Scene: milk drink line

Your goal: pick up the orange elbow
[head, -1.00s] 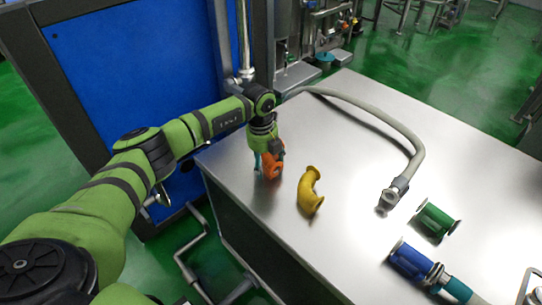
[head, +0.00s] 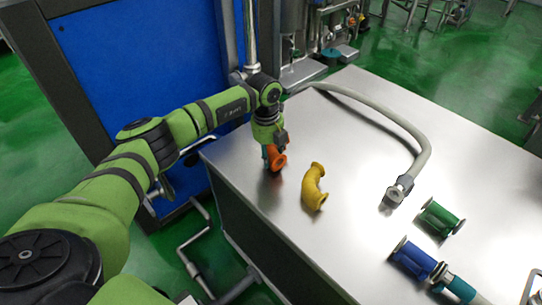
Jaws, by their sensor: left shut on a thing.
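The orange elbow (head: 275,158) is at the near left corner of the steel table, at the end of my left arm. My left gripper (head: 266,152) points down and is shut on the orange elbow; its fingers are partly hidden behind the elbow and the wrist. Whether the elbow still touches the table top I cannot tell. My right gripper is not in view.
A yellow elbow (head: 314,187) lies just right of the orange one. A grey hose (head: 412,132) curves across the steel table (head: 350,245). A green fitting (head: 440,218) and a blue fitting (head: 413,260) lie on the right. A blue panel (head: 140,80) stands behind my left arm.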

